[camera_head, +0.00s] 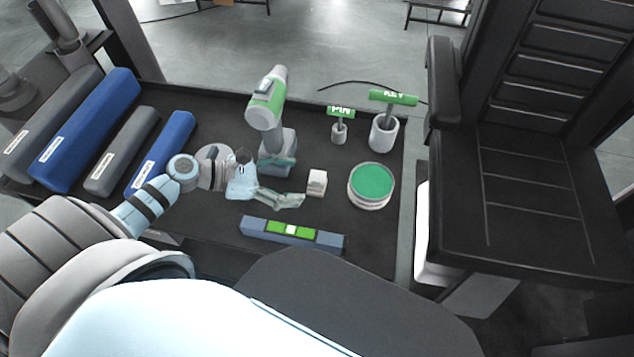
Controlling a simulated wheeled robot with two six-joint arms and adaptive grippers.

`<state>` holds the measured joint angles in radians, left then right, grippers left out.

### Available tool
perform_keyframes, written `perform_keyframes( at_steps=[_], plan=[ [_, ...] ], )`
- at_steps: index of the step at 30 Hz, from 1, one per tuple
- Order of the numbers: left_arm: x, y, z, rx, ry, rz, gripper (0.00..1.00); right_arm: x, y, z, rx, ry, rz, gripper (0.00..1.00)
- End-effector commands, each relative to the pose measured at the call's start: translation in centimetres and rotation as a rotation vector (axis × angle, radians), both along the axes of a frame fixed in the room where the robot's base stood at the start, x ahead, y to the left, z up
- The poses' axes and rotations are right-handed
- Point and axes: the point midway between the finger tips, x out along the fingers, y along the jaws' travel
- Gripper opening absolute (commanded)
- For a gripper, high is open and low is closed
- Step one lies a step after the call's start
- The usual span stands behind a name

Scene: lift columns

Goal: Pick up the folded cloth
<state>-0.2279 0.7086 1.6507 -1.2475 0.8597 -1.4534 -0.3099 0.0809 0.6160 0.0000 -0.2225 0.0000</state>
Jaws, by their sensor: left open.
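A small off-white block with layered-looking sides, which looks like the folded cloth (317,182), lies on the dark table. My left gripper (296,199) reaches in from the left, low over the table. Its fingertips are just left of and a little nearer than the cloth, close to it. I cannot tell whether they touch it. The left gripper is open, with nothing seen between its fingers. My right gripper is not in view.
A green-and-white tool (267,108) stands behind my gripper. A blue-grey level-like bar (256,226) lies in front. A green-topped round container (371,186) is right of the cloth. Two green-handled tools (384,132) stand behind. Blue and grey long blocks (90,130) lie left.

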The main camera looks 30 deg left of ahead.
Motion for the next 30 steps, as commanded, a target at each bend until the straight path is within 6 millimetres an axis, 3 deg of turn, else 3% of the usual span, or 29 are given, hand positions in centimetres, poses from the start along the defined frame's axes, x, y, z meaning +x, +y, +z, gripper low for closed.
perform_keyframes(
  at_steps=[13,20,30],
  plan=[
    [4.0,-4.5,-2.6,-0.003,0.001,-0.002,0.76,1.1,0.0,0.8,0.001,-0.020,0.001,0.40],
    [4.2,-4.7,-2.8,0.000,0.002,-0.004,0.76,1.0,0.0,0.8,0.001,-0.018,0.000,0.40],
    [4.2,-4.7,-2.8,0.000,0.002,-0.004,0.26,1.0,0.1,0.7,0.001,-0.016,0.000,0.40]
  ],
)
